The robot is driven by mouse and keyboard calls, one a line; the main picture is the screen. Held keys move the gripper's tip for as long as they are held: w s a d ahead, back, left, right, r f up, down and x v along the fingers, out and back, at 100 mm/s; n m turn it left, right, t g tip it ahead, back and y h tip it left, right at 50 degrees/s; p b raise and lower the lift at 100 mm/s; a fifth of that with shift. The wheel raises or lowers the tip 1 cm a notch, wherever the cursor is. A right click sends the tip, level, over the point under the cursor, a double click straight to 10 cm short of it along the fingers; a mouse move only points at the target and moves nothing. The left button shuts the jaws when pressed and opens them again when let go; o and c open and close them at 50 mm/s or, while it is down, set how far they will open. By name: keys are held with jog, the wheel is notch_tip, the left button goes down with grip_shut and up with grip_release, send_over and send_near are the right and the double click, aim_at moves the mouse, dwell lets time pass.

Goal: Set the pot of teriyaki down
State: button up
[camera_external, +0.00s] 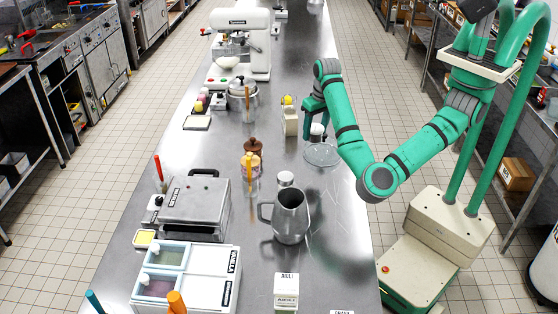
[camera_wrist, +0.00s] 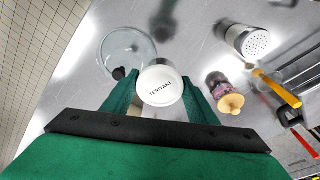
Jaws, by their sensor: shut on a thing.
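The pot of teriyaki (camera_wrist: 160,84) is a small round white pot with its name in dark letters. It sits between the two green fingers of my gripper (camera_wrist: 158,98), which is shut on it. In the external view the pot (camera_external: 317,129) shows small and pale below my gripper (camera_external: 317,122), over the right half of the steel counter (camera_external: 340,210). A clear glass dish (camera_external: 321,155) is close by, toward the camera; it also shows in the wrist view (camera_wrist: 128,45). I cannot tell whether the pot's base touches the counter.
A cream container (camera_external: 290,121) stands just left of my gripper. A metal pitcher (camera_external: 290,216) and a brown-topped jar (camera_external: 253,147) stand nearer the camera. In the wrist view, a perforated-top shaker (camera_wrist: 247,41) and a wooden-topped jar (camera_wrist: 226,94) are to the right. Bare counter lies around the pitcher's right side.

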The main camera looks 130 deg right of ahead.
jog(key=d+n, duration=0.1)
jog(key=d, duration=1.3)
jog(key=w+d+f, duration=0.2)
jog(key=d, duration=0.1)
jog(key=w+d+f, duration=0.2)
jog(key=d+f, duration=0.1)
jog(key=d, duration=0.1)
jog(key=w+d+f, duration=0.2)
jog(key=d+f, duration=0.1)
jog(key=d, duration=0.1)
jog(key=shift+w+f, duration=0.15)
jog(key=shift+f, duration=0.1)
jog(key=shift+w+d+f, duration=0.3)
jog(key=shift+d+f, duration=0.15)
jog(key=shift+f, duration=1.8)
jog(key=shift+f, duration=0.1)
jog(key=o, duration=1.1)
